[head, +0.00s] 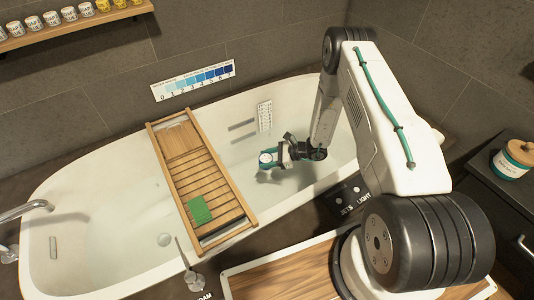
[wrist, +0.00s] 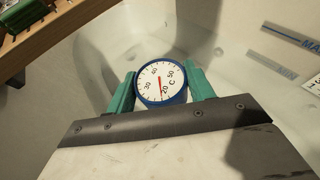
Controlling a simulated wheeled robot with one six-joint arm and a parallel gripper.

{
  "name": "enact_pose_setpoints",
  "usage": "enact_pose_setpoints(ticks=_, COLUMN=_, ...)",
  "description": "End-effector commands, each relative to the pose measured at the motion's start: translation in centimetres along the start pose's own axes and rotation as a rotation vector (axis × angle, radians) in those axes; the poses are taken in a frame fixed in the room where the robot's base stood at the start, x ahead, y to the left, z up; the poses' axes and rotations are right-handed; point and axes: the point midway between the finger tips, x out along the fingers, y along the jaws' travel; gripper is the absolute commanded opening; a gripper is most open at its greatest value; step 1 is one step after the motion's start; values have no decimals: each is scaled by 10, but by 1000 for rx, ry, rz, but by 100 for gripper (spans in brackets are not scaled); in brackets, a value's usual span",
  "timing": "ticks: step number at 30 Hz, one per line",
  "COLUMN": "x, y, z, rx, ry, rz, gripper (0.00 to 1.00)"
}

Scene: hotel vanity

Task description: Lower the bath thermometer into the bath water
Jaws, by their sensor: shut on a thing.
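My gripper (head: 280,157) is over the inside of the white bathtub (head: 105,222), to the right of the wooden tray. In the wrist view its two green fingers are shut on the round bath thermometer (wrist: 162,82). The thermometer has a white dial, a blue rim and a red needle near 20. It also shows small in the head view (head: 267,157). Its underside is hidden, and I cannot tell whether it touches the bath water (head: 285,184). The water is clear and its surface is hard to make out.
A wooden bath tray (head: 183,168) with a green block (head: 199,210) lies across the tub, left of my gripper. A tap (head: 25,210) is at the far left. A blue scale strip (head: 193,80) is on the wall. A lidded jar (head: 513,160) stands at right.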

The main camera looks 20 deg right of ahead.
Motion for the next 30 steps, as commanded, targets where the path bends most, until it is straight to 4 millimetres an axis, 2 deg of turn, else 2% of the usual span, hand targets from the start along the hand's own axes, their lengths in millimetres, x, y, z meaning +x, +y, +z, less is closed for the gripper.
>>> enact_pose_setpoints(ticks=30, x=47, y=1, z=-113, rx=1, ry=0, rz=0, gripper=28)
